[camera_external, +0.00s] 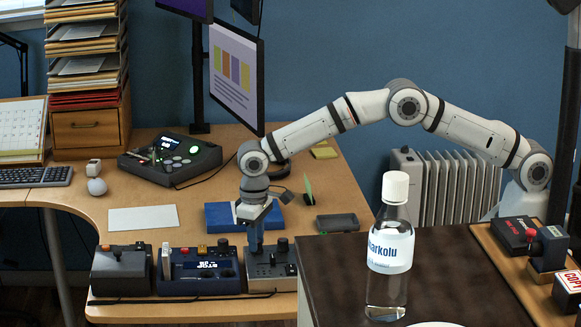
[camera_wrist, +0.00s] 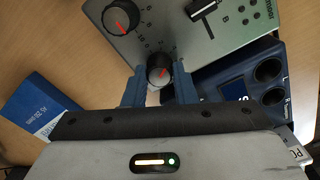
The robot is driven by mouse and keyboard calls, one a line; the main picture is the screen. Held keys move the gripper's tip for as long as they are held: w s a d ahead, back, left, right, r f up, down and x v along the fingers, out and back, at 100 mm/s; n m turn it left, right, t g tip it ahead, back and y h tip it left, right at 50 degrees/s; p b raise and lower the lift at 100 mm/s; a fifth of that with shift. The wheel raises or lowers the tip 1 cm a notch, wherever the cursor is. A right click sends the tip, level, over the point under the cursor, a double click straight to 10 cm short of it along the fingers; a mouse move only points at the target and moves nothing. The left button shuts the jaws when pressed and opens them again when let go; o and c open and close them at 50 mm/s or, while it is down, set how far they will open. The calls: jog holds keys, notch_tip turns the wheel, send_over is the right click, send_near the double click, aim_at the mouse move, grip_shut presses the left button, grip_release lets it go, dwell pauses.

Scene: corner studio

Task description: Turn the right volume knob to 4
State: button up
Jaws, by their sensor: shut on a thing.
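The control box (camera_external: 270,275) is a grey panel at the right end of a row of devices on the wooden desk. In the wrist view its panel (camera_wrist: 180,40) bears a slider and two black knobs with red pointer lines. My gripper (camera_external: 254,250) reaches straight down to this box. In the wrist view my gripper's blue fingers (camera_wrist: 158,88) are closed around the smaller-looking knob (camera_wrist: 160,73), whose red line points up and right. The other knob (camera_wrist: 121,16) stands free at the upper left; it also shows right of my gripper (camera_external: 283,244).
A dark blue box (camera_external: 204,272) stands directly left of the control box. A clear bottle (camera_external: 388,255) stands on the dark table at right. A white sheet (camera_external: 143,218) lies on the desk.

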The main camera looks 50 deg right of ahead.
jog(key=shift+m, duration=0.6)
jog(key=o, duration=1)
jog(key=shift+a+r, duration=0.1)
jog(key=shift+r, duration=3.8)
